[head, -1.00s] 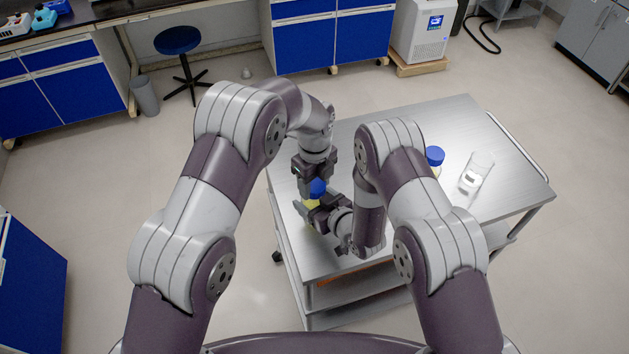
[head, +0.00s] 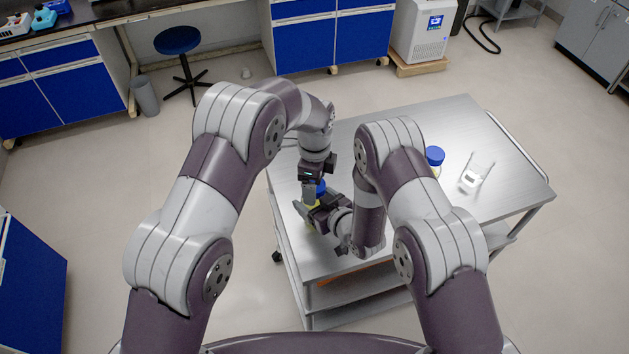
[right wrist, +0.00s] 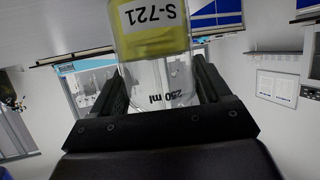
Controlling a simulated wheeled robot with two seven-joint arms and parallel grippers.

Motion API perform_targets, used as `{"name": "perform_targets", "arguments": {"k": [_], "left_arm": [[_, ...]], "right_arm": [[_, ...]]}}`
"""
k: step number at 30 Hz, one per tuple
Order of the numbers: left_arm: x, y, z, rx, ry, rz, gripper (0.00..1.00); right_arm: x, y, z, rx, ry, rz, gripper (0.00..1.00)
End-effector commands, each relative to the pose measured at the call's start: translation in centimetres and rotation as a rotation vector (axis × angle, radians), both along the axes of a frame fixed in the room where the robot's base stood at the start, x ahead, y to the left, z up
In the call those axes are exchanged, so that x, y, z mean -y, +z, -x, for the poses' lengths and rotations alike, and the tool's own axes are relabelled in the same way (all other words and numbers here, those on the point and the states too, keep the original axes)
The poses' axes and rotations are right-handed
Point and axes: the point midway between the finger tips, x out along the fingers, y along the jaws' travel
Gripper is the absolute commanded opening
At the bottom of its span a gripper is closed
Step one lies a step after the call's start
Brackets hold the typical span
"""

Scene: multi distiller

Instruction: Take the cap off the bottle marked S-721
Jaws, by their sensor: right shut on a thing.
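Another blue-capped bottle (head: 435,157) stands on the metal cart (head: 455,122), partly behind my right arm. A clear glass vessel (head: 477,173) is at the cart's right. The cart's back area is free. A stool (head: 178,42) and blue cabinets lie beyond.

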Motion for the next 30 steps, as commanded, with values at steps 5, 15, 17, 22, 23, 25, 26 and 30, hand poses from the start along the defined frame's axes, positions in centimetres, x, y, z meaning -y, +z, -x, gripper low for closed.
{"name": "perform_targets", "arguments": {"k": [5,15,17,22,23,25,26,30], "left_arm": [[0.0,2.7,-0.1,0.005,-0.001,0.001,0.80],[0.3,7.0,-0.8,0.026,-0.240,0.008,0.77],[0.2,7.5,-0.6,0.021,-0.371,0.006,0.77],[0.0,7.1,0.0,-0.001,-0.583,0.002,0.77],[0.0,6.7,0.0,-0.001,-0.593,0.002,0.77],[0.0,5.5,0.0,-0.003,-0.599,0.001,0.77],[0.0,4.9,0.0,-0.003,-0.598,0.001,0.77],[0.0,2.1,0.0,-0.002,-0.596,0.001,0.77]], "right_arm": [[0.0,0.1,-0.1,0.002,0.000,-0.001,0.00],[0.0,0.1,-0.1,0.002,0.000,-0.001,0.00],[0.0,0.1,-0.1,0.002,0.000,-0.001,0.00],[0.0,0.1,0.0,0.002,0.000,-0.001,0.00],[0.0,0.1,0.0,0.002,0.000,-0.001,0.00],[0.0,0.1,-0.1,0.002,0.000,-0.001,0.00],[0.0,0.1,-0.1,0.002,0.000,-0.001,0.00],[0.0,0.1,0.0,0.002,0.000,-0.001,0.00]]}}
